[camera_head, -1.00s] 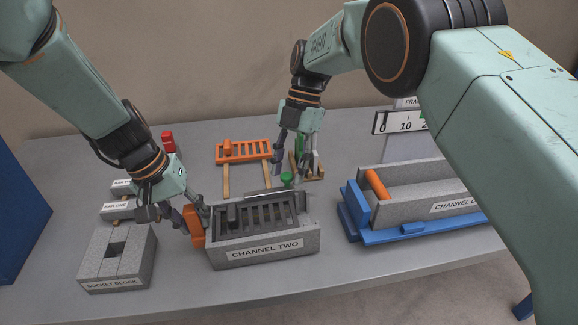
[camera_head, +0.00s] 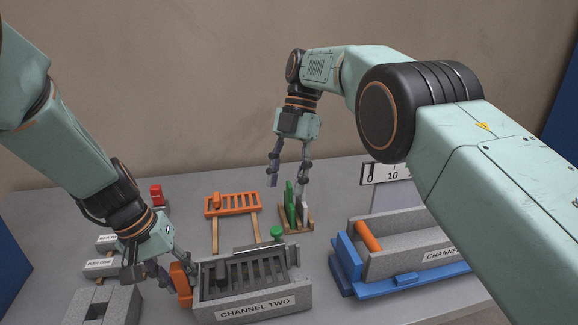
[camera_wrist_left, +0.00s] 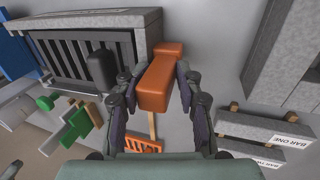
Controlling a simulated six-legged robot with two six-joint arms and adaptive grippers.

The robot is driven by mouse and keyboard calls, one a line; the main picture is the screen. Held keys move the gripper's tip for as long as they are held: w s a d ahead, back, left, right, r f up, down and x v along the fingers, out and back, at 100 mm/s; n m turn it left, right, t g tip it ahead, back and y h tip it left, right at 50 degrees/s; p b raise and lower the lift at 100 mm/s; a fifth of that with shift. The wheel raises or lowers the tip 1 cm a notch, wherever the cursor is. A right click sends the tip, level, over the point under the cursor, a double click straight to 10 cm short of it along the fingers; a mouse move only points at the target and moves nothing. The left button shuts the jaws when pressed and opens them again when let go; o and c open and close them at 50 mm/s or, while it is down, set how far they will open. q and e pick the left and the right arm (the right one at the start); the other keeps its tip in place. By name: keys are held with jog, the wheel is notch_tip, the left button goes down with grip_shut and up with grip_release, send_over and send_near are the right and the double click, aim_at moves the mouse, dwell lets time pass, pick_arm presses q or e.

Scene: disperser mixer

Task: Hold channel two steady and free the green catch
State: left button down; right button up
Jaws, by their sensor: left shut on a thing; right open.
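Channel two (camera_head: 253,303) is a grey stone-like trough with a dark slatted grate (camera_head: 254,272), labelled on its front. It also shows in the left wrist view (camera_wrist_left: 140,20). My left gripper (camera_head: 182,280) is shut on the orange handle (camera_head: 179,287) at channel two's left end; its fingers flank the handle in the left wrist view (camera_wrist_left: 158,82). A green knob (camera_head: 277,232), which looks like the green catch, stands at channel two's back edge. It also shows in the left wrist view (camera_wrist_left: 45,103). My right gripper (camera_head: 287,185) is open and empty, raised behind and above the knob.
A small wooden stand (camera_head: 297,222) with green and grey upright pieces lies below my right gripper. An orange rack (camera_head: 232,204) is behind channel two. A blue-based channel (camera_head: 410,250) stands right. The socket block (camera_head: 100,306) and bars (camera_head: 103,266) are left.

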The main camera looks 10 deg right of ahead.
jog(key=shift+v, duration=1.2)
pick_arm(q)
jog(key=c, duration=1.2)
grip_release()
pick_arm(e)
jog(key=shift+d, duration=0.1)
jog(key=shift+r, duration=0.1)
pick_arm(q)
jog(key=shift+r+p, duration=0.65)
jog(key=shift+p, duration=0.05)
pick_arm(e)
jog(key=shift+r, duration=0.65)
pick_arm(q)
jog(key=shift+o, duration=0.2)
